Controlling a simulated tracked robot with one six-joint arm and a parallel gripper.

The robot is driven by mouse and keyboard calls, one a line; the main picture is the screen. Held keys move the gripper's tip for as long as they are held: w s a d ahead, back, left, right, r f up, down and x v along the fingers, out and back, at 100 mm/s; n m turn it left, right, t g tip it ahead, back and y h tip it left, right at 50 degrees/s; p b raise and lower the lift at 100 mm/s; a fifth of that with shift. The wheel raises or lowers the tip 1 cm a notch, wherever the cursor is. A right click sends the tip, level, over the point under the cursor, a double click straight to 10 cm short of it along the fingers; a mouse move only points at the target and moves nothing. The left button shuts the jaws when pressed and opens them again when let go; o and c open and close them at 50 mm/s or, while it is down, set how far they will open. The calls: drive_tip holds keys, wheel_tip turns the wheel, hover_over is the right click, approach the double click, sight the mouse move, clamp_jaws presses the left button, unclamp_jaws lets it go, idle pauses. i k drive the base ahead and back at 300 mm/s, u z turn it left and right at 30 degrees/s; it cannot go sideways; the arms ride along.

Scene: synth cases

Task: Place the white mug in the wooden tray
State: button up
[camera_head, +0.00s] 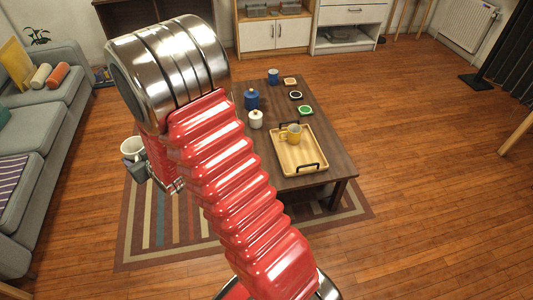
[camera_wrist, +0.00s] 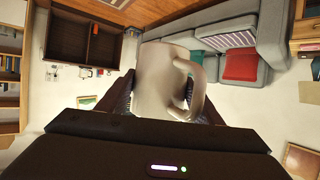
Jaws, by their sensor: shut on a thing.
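The white mug (camera_head: 132,148) is held in the air to the left of my red arm in the head view. In the wrist view the white mug (camera_wrist: 160,85) fills the middle, with its handle on the right. My gripper (camera_head: 140,168) is shut on it, with dark fingers on both sides of the mug in the wrist view (camera_wrist: 165,100). The wooden tray (camera_head: 312,160) lies on the dark low table, right of my arm and apart from the mug. A yellow mug (camera_head: 293,134) stands in the tray. Part of the table is hidden behind my arm.
On the table (camera_head: 333,182) stand a white jar (camera_head: 255,119), a blue jar (camera_head: 251,98), a blue mug (camera_head: 273,76) and several coasters behind the tray. A grey sofa (camera_head: 45,150) is at the left. The tray's front part is bare.

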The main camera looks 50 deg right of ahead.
sight(301, 163)
drive_tip(key=z, duration=0.4)
drive_tip(key=i, duration=0.3)
drive_tip(key=z, duration=1.1)
drive_tip(key=i, duration=0.8)
drive_tip(key=u, duration=0.55)
